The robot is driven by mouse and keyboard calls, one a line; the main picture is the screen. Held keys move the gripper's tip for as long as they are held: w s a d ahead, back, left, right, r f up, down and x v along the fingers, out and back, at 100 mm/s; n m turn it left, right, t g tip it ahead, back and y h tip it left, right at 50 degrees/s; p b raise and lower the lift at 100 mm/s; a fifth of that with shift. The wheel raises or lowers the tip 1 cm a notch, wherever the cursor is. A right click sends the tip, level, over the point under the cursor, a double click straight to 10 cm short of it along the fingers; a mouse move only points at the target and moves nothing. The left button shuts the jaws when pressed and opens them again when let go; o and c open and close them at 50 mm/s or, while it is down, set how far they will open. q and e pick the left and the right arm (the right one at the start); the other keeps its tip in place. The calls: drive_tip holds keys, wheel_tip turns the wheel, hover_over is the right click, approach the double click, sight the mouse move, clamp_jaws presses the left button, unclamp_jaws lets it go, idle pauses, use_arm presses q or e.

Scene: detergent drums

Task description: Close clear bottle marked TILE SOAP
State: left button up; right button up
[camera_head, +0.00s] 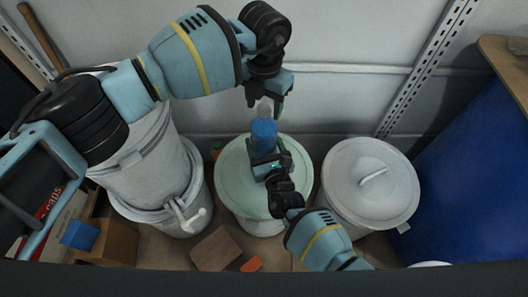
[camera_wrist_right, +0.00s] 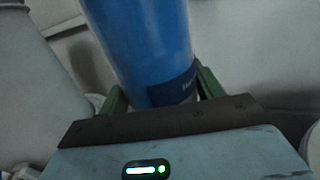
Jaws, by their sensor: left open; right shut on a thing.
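A clear bottle with blue contents (camera_head: 264,130) stands roughly upright above the pale green drum lid in the head view. It fills the upper middle of the right wrist view (camera_wrist_right: 145,45), with part of a dark label whose words I cannot read. My right gripper (camera_head: 265,160) is shut on the bottle's lower part; its green fingers (camera_wrist_right: 162,92) flank it in the wrist view. My left gripper (camera_head: 267,104) is open, pointing down at the bottle's clear top. I cannot tell whether it touches the top. A cap cannot be made out.
The pale green drum (camera_head: 235,190) is below the bottle. A white lidded drum (camera_head: 345,205) stands right, stacked white buckets (camera_head: 150,170) left. A blue barrel (camera_head: 470,160) is far right. A brown block (camera_head: 216,249) and an orange piece (camera_head: 251,264) lie in front.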

sight(268, 154)
use_arm(q)
wheel_tip(268, 154, up, 12)
idle(0.5)
drive_tip(key=shift+f, duration=0.1)
use_arm(e)
drive_tip(key=o, duration=2)
drive_tip(key=shift+c, duration=0.2)
use_arm(q)
drive_tip(key=shift+r+p, duration=0.75)
drive_tip(key=shift+r, duration=0.35)
use_arm(e)
drive_tip(key=v, duration=0.8)
drive_tip(key=shift+w, duration=0.1)
use_arm(q)
drive_tip(key=shift+r, duration=0.1)
